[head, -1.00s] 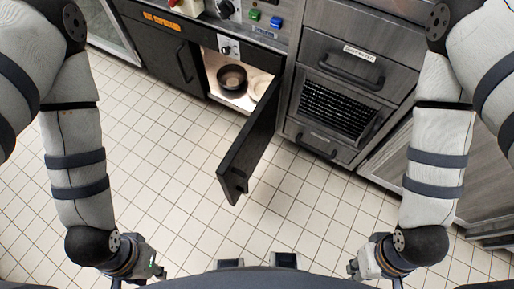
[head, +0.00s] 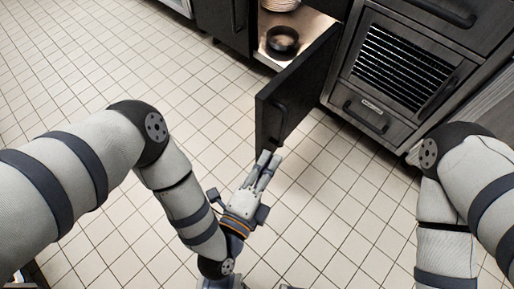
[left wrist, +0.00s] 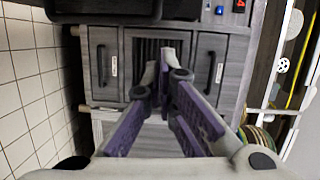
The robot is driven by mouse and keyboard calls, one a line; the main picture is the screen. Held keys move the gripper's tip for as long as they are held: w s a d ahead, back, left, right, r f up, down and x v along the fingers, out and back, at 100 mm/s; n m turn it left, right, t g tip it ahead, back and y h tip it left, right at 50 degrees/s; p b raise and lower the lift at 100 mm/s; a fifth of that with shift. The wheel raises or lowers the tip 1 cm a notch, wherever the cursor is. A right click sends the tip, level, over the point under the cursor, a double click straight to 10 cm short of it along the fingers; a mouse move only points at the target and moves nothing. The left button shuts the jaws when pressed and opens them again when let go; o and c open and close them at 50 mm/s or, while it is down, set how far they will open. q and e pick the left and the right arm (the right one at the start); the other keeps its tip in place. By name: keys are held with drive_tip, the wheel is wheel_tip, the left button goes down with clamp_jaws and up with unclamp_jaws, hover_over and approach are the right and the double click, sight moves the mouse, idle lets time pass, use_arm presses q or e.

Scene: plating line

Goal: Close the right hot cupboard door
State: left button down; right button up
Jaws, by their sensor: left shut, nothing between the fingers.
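The right hot cupboard door (head: 300,88) is a dark panel standing wide open, swung out from the cupboard (head: 313,25) toward me. A dark handle shows on its face near the free edge. My left gripper (head: 268,156) is shut and empty, its fingertips pointing at the lower free end of the door. In this view the tips overlap or nearly meet the door's edge; I cannot tell whether they touch. The left wrist view shows the closed fingers (left wrist: 160,75) with purple inner sides. My right gripper is out of view.
A dark pan (head: 283,40) and stacked plates (head: 281,5) are inside the open cupboard. A steel unit with a grille (head: 397,62) and drawers stands right of the door. Tiled floor (head: 110,70) is clear to the left.

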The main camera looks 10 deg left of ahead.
use_arm(q)
drive_tip(key=w+b, duration=0.2)
drive_tip(key=w, duration=1)
drive_tip(key=shift+w+r+b, duration=0.2)
drive_tip(key=shift+r+b, duration=0.1)
drive_tip(key=shift+b, duration=0.05)
drive_tip(key=shift+a, duration=0.2)
